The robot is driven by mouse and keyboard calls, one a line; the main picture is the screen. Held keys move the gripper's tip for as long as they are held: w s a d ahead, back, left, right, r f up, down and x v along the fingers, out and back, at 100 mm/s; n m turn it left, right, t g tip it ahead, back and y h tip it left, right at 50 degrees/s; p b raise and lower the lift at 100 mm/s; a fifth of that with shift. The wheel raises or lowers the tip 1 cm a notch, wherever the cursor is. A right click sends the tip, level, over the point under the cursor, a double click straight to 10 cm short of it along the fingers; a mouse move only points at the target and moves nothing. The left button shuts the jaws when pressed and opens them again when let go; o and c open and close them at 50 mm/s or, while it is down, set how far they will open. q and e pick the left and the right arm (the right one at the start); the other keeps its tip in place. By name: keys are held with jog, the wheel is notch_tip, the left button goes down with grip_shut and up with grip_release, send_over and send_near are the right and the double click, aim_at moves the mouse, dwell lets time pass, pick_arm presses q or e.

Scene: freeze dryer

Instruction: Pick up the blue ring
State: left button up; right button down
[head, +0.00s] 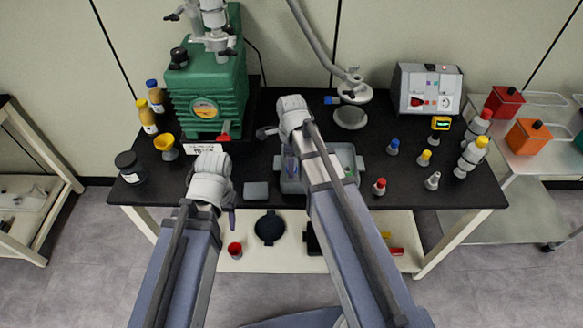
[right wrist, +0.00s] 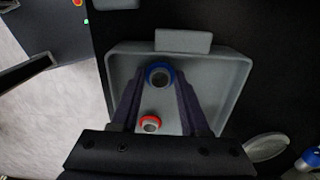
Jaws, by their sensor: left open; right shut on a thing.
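The blue ring (right wrist: 171,70) shows in the right wrist view near the far wall of a grey tray (right wrist: 239,85). My right gripper (right wrist: 161,80) has its two dark fingers on either side of the ring, shut on it. In the head view the tray (head: 357,161) stands on the black bench, and my right arm hides much of it, with the ring. My left gripper (head: 231,212) is open and empty at the bench's front edge, left of the tray; its fingers show only partly.
A red ring (right wrist: 150,123) lies in the tray, nearer my wrist. A grey block (head: 256,190) lies left of the tray. Small capped bottles (head: 379,187) stand to the right. A green machine (head: 207,90) stands at the back left, and a yellow funnel (head: 165,145) is beside it.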

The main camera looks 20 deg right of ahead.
jog(key=shift+r, duration=0.1)
notch_tip(320, 180, up, 10)
jog(key=p, duration=1)
